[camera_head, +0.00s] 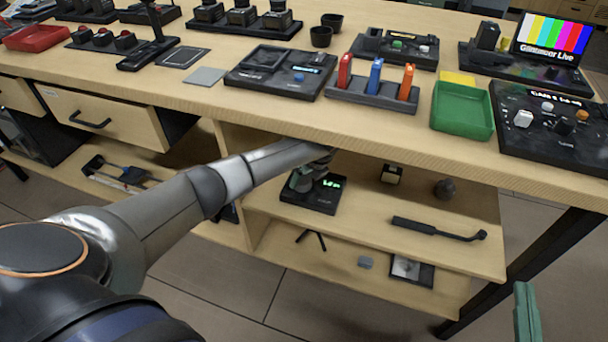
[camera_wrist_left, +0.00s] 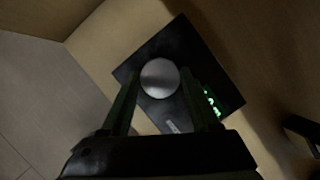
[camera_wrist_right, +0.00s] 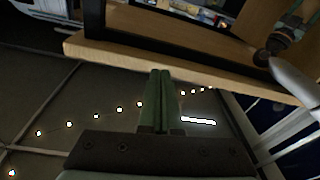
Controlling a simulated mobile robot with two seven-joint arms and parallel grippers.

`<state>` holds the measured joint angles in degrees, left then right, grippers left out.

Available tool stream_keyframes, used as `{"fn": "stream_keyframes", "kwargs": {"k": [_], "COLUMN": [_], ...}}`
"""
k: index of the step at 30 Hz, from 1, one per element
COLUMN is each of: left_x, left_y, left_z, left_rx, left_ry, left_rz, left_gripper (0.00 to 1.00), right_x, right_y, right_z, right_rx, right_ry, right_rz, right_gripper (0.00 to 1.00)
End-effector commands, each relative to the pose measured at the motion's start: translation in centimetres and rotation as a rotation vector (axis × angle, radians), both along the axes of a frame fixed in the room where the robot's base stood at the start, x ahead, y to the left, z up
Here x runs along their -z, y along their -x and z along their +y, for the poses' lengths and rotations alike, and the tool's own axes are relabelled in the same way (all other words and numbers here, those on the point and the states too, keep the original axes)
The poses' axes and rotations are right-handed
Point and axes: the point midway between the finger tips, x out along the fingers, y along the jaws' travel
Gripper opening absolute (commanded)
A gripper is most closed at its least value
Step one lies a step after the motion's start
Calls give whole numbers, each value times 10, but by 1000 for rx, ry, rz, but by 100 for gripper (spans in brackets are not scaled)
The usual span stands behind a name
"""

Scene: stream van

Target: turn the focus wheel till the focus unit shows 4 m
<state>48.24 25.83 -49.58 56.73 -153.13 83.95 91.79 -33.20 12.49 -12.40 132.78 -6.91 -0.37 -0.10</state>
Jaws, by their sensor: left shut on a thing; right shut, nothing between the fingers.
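The focus unit is a black box with a green lit display, on the upper shelf under the bench (camera_head: 322,205). It also shows in the left wrist view (camera_wrist_left: 150,55). The digits are too small and partly hidden to read. The focus wheel (camera_wrist_left: 160,78) is a round grey knob on top of the unit. My left gripper (camera_head: 302,180) reaches in under the bench top and is shut on the wheel, one finger on each side. My right gripper (camera_wrist_right: 161,76) is shut and empty, outside the bench. A green finger of it shows at the lower right of the head view (camera_head: 525,312).
The bench top (camera_head: 215,110) overhangs the shelf closely above my left arm. A black rod-like tool (camera_head: 438,230) and a dark round thing (camera_head: 445,189) lie to the right of the unit. A lower shelf (camera_head: 330,272) holds small items. Floor in front is clear.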

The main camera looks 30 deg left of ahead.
Motion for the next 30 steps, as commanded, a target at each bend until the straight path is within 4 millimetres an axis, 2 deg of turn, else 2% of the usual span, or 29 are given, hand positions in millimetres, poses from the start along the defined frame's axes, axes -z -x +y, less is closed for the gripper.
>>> {"fn": "stream_keyframes", "kwargs": {"k": [6,12,21,30], "left_x": [-2,0,0,0], "left_y": [2,3,3,3], "left_z": [2,2,2,2], "left_rx": [180,332,486,536], "left_ry": [-2,0,0,2], "left_rz": [2,3,1,1], "left_gripper": [7,7,7,7], "right_x": [47,71,82,84], "right_y": [2,6,8,9], "right_z": [-2,-3,-3,-4], "right_rx": [23,33,36,37], "right_ry": [-2,0,1,1], "right_rz": [201,297,341,348], "right_gripper": [0,0,0,0]}}
